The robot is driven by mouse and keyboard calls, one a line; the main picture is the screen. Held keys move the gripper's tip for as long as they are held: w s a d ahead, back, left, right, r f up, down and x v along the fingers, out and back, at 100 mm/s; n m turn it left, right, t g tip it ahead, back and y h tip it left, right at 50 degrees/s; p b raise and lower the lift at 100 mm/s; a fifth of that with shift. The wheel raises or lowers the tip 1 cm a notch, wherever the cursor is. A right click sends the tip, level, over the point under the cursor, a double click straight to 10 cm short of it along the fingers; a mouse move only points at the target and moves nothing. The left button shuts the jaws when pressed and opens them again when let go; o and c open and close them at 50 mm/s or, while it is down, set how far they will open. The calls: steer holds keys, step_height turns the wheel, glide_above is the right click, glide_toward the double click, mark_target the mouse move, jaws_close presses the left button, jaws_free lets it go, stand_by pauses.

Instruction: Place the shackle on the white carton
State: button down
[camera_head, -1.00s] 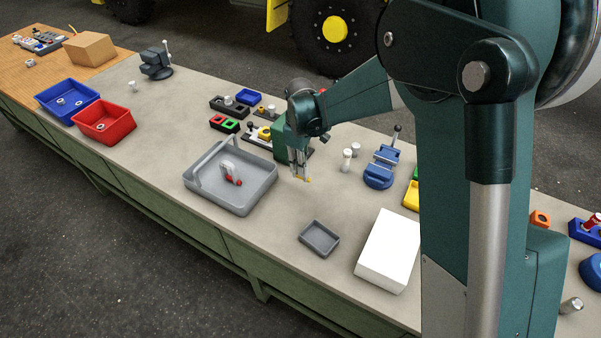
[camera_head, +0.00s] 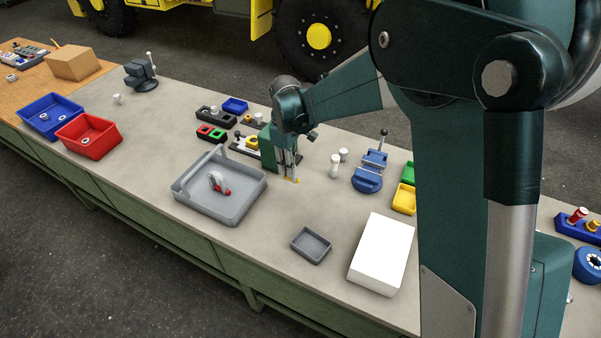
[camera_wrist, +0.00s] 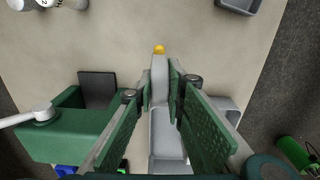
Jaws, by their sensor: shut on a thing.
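My gripper (camera_head: 290,177) is pointed down over the middle of the bench, right of the large grey tray. In the wrist view my gripper (camera_wrist: 160,82) is shut on a slim grey piece (camera_wrist: 160,68) with a yellow end. This could be a shackle seen edge-on; its full shape is hidden by the fingers. Its yellow end (camera_head: 294,181) shows just below the fingertips in the head view, close above the bench; I cannot tell whether it touches. The white carton (camera_head: 382,254) lies flat at the front right, apart from my gripper. The wrist view does not show the carton.
The large grey tray (camera_head: 190,203) holds a grey shackle-like piece with red parts (camera_head: 219,183). A small grey tray (camera_head: 311,245) stands left of the carton. White cylinders (camera_head: 335,166) and a blue vise (camera_head: 368,175) stand right of my gripper. Bare bench lies between gripper and carton.

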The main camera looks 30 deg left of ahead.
steer(key=shift+d+r, duration=0.2)
steer(key=shift+d, duration=0.35)
steer(key=s+d+r+p, duration=0.1)
steer(key=s+d+r, duration=0.2)
steer(key=d, duration=0.9)
steer(key=s+d+r+p, duration=0.1)
steer(key=s+d+r, duration=0.2)
steer(key=d, duration=0.9)
steer(key=s+d+r+p, duration=0.2)
steer(key=s+d+r, duration=0.1)
steer(key=d, duration=1)
steer(key=shift+s, duration=0.5)
steer(key=shift+f, duration=0.1)
glide_above(383, 246)
steer(key=shift+f, duration=2.9)
steer(key=shift+f, duration=0.15)
steer(key=shift+f, duration=1.95)
